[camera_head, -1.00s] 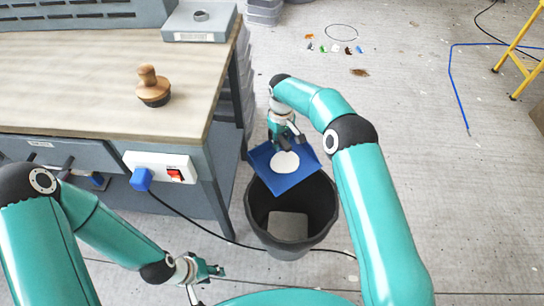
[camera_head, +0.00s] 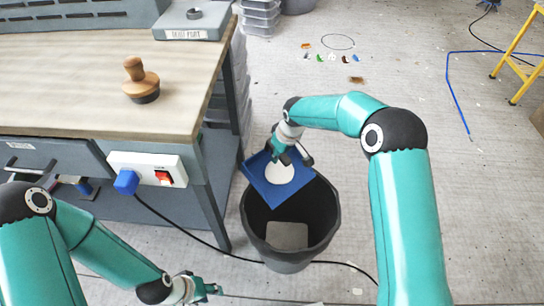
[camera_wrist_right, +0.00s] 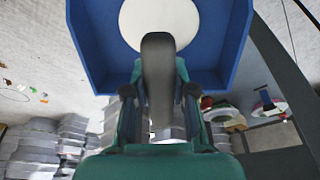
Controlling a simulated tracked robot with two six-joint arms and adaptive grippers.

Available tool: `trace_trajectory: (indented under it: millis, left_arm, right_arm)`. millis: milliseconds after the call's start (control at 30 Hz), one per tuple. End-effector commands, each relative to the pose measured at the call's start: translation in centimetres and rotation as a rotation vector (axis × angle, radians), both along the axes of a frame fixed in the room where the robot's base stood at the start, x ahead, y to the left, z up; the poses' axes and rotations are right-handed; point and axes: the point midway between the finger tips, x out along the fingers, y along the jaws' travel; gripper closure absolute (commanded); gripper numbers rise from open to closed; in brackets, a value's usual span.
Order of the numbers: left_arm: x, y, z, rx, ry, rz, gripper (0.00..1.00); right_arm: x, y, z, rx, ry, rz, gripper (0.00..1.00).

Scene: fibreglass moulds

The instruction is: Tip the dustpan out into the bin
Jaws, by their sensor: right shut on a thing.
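The blue dustpan (camera_head: 263,187) is over the back left rim of the dark bin (camera_head: 314,248) in the head view. A white round patch (camera_head: 279,172) lies on the dustpan; it also shows in the right wrist view (camera_wrist_right: 160,20). My right gripper (camera_head: 290,155) is shut on the dustpan's grey handle (camera_wrist_right: 158,85). The dustpan looks tilted, but its exact angle is hard to tell. A flat grey patch (camera_head: 287,236) shows inside the bin. My left gripper (camera_head: 208,291) is open and empty, low at the picture's bottom edge, away from the bin.
A workbench (camera_head: 75,85) stands left of the bin, with a wooden-knobbed stamp (camera_head: 140,80) on it. Small coloured bits (camera_head: 332,58) lie on the open floor beyond.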

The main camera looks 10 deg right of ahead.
Motion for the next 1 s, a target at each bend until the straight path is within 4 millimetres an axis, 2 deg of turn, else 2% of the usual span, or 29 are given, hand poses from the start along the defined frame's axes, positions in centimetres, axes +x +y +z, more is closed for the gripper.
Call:
trace_trajectory:
  millis: [33, 600, 1000]
  left_arm:
    - [0.0, 0.0, -1.5, 0.0, 0.0, 0.0, 0.6]
    - [0.0, 0.0, -9.5, 0.0, 0.0, 0.0, 0.6]
    - [0.0, 0.0, -15.1, 0.0, 0.0, 0.0, 0.6]
  right_arm:
    - [-0.2, -0.2, -0.6, 0.012, -0.023, -0.001, 1.0]
    - [-3.5, -1.9, -1.5, 0.149, -0.275, -0.003, 1.0]
    - [-4.6, -2.5, -1.9, 0.201, -0.365, -0.001, 1.0]
